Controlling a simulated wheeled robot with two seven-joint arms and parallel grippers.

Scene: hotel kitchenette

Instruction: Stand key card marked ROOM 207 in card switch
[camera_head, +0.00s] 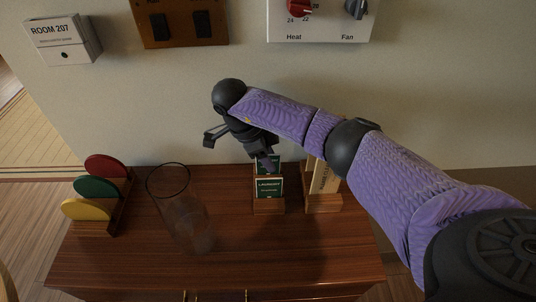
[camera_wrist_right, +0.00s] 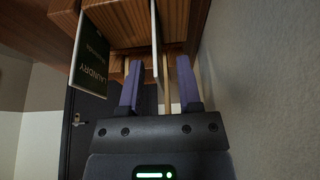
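The card switch (camera_head: 64,40), a white box marked ROOM 207, is on the wall at upper left in the head view. A wooden holder (camera_head: 268,205) on the cabinet carries green cards, the front one marked LAUNDRY (camera_head: 268,187). It also shows in the right wrist view (camera_wrist_right: 90,58). I cannot read ROOM 207 on any card. My right gripper (camera_head: 240,148) is at the back of the holder, near the wall. In the right wrist view its fingers (camera_wrist_right: 159,85) are apart, with a thin card edge (camera_wrist_right: 155,50) between them, apparently untouched. My left gripper is out of view.
A second wooden holder (camera_head: 322,203) with pale cards stands right of the first. A clear glass vase (camera_head: 180,210) and a rack of red, green and yellow discs (camera_head: 97,187) stand left. A switch panel (camera_head: 178,22) and a heat and fan panel (camera_head: 320,22) are on the wall.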

